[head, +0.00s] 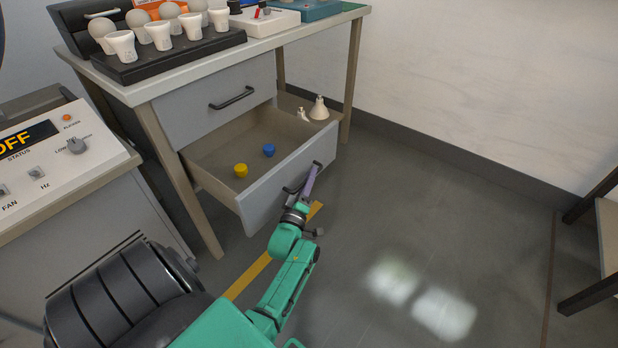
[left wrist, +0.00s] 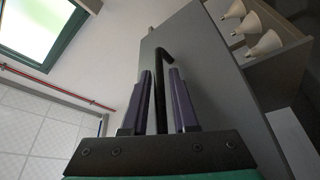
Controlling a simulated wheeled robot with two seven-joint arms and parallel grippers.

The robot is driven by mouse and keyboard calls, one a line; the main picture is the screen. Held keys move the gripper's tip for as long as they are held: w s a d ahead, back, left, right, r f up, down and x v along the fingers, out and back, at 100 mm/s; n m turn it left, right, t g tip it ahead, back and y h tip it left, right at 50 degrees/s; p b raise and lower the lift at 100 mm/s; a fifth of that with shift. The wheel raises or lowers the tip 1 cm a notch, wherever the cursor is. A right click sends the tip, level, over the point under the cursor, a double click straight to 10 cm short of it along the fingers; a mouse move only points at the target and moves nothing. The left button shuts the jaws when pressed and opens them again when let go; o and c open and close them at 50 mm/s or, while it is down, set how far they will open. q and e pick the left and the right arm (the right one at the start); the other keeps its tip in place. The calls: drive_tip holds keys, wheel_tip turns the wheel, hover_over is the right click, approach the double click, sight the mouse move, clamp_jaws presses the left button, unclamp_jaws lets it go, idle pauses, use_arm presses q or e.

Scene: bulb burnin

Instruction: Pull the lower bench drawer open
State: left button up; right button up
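The lower bench drawer (head: 268,192) stands pulled well out from under the closed upper drawer (head: 215,103). Its inside shows in the head view, with a yellow piece (head: 241,170) and a blue piece (head: 269,150) on its floor. My left gripper (head: 311,178) is at the drawer's dark handle (head: 291,189). In the left wrist view the handle bar (left wrist: 162,90) runs between the two purple fingers (left wrist: 162,100), with a narrow gap visible on each side. The fingers look parted around the bar. My right gripper is not in view.
White bulbs (head: 318,108) stand at the drawer's far side. The bench top carries a black rack (head: 165,60) of bulbs. A control panel (head: 75,160) stands at the left. The floor (head: 420,220) to the right is clear, up to a dark-framed stand (head: 590,290).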

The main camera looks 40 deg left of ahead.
use_arm(q)
drive_tip(key=shift+s, duration=0.1)
drive_tip(key=p+v, duration=0.2)
drive_tip(key=v, duration=1.2)
drive_tip(key=shift+s, duration=0.15)
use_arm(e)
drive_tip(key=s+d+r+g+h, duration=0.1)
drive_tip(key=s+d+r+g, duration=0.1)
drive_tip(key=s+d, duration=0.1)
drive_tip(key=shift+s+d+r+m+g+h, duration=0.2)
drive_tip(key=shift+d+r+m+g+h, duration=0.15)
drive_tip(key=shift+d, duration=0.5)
use_arm(q)
drive_tip(key=shift+f, duration=0.1)
